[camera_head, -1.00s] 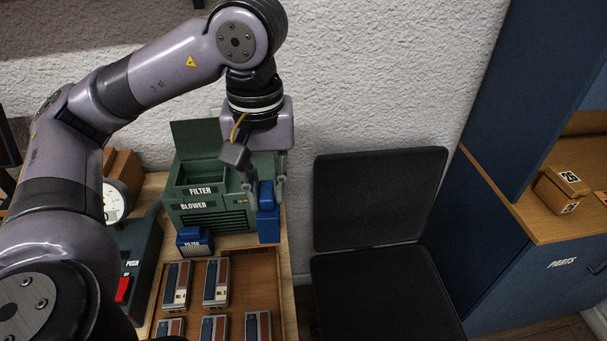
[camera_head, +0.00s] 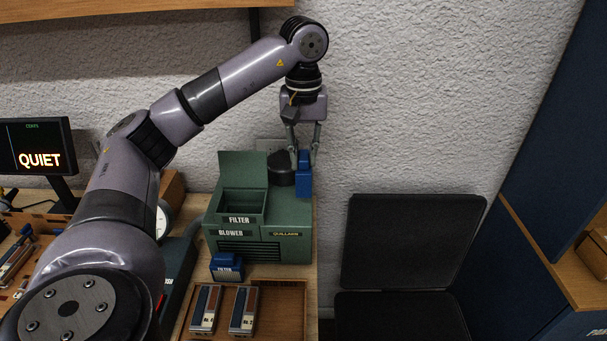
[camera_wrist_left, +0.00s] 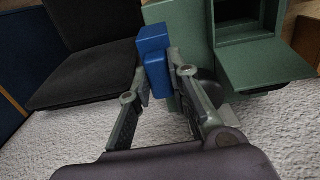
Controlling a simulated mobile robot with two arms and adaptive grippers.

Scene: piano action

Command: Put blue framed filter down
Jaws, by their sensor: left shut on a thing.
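My left gripper (camera_head: 304,150) is shut on a blue framed filter (camera_head: 304,180), a narrow upright blue block. It hangs at the right end of the green blower box (camera_head: 290,222), overlapping its top right corner in the head view; I cannot tell whether they touch. The left wrist view shows the filter (camera_wrist_left: 153,58) between the fingertips (camera_wrist_left: 158,82), with the green box beyond. Another blue piece marked FILTER (camera_head: 227,265) stands on the bench in front of the blower. The blower's FILTER compartment (camera_head: 244,202) is open, its lid raised. My right gripper is not in view.
A dark round part (camera_head: 281,169) is behind the blower's top. A black folding chair (camera_head: 412,240) stands right of the bench. A screen reading QUIET (camera_head: 38,150) is at the left.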

